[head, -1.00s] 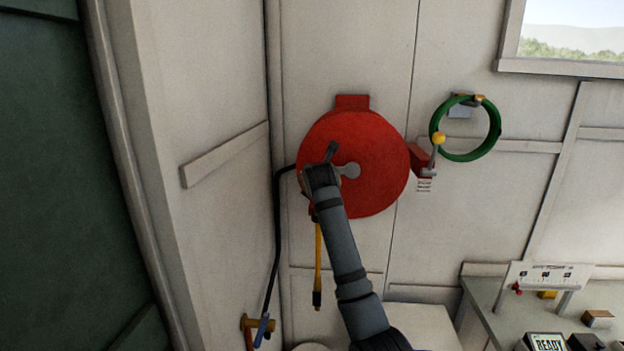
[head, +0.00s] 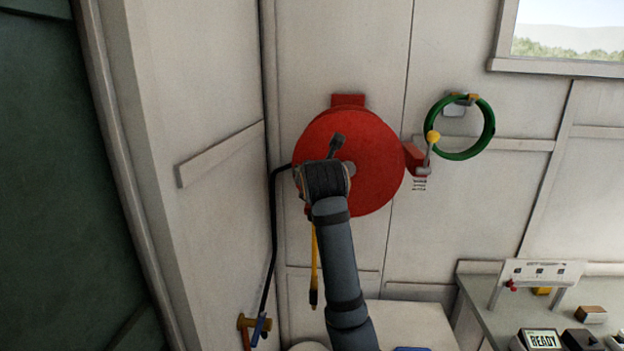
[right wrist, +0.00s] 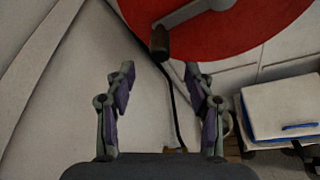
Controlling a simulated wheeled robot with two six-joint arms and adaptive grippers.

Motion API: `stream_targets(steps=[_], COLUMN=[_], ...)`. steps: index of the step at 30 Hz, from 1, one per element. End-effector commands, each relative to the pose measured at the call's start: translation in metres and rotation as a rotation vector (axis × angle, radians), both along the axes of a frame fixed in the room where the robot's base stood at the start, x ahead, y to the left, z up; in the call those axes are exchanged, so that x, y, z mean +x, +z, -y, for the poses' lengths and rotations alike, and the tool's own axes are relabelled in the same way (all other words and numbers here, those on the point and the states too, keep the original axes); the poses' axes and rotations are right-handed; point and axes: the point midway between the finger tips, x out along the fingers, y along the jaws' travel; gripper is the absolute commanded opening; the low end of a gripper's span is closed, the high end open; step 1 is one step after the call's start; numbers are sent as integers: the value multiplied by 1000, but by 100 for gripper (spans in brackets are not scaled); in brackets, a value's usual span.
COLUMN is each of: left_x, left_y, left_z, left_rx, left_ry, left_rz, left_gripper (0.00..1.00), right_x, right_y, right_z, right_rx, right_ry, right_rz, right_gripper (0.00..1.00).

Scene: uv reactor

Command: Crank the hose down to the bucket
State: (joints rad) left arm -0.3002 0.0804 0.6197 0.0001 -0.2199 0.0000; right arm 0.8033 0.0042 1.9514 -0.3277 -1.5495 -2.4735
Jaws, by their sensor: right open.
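A red hose reel (head: 375,150) is mounted on the wall; its red face also fills the top of the right wrist view (right wrist: 240,30). Its grey crank arm (right wrist: 190,12) ends in a dark handle (right wrist: 160,42). A yellow hose (head: 314,265) with a dark end hangs below the reel. A pale round rim at the bottom edge (head: 308,347) may be the bucket; most is cut off. My right gripper (right wrist: 160,85) is open and empty, with the handle just beyond its fingertips, between them in the picture. My left gripper is out of view.
A red bracket (head: 415,158) with a yellow-knobbed lever (head: 432,138) sits right of the reel, below a green hose coil (head: 489,130). A black pipe (head: 272,240) runs down to a blue-handled valve (head: 260,328). A bench (head: 490,320) with devices stands lower right.

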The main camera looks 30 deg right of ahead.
Motion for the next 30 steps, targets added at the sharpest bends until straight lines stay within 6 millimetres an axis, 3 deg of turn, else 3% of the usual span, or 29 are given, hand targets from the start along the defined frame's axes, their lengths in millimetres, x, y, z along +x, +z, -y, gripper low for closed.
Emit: stream_targets(steps=[4, 13, 16, 18, 21, 24, 26, 27, 30], left_x=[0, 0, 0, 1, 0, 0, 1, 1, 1], left_y=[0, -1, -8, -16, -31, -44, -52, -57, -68], left_z=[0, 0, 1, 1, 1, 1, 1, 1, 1], left_rx=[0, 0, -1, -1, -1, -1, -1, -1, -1], left_ry=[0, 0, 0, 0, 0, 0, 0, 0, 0], left_rz=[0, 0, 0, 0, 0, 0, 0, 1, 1], left_gripper=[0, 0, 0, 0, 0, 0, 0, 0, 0], right_x=[-9, -7, 8, 25, 31, 14, 1, -5, -8], right_y=[3, 2, 2, 5, 25, 55, 67, 69, 49], right_z=[-3, -5, -32, -72, -141, -173, -167, -153, -101], right_rx=[0, 2, 36, 113, 356, 726, 991, 1180, 1638], right_ry=[0, 9, 118, 277, 539, 717, 755, 749, 619], right_rz=[-1, 6, 83, 209, 471, 752, 912, 1012, 1221], right_gripper=[54, 54, 54, 54, 54, 54, 54, 54, 54])
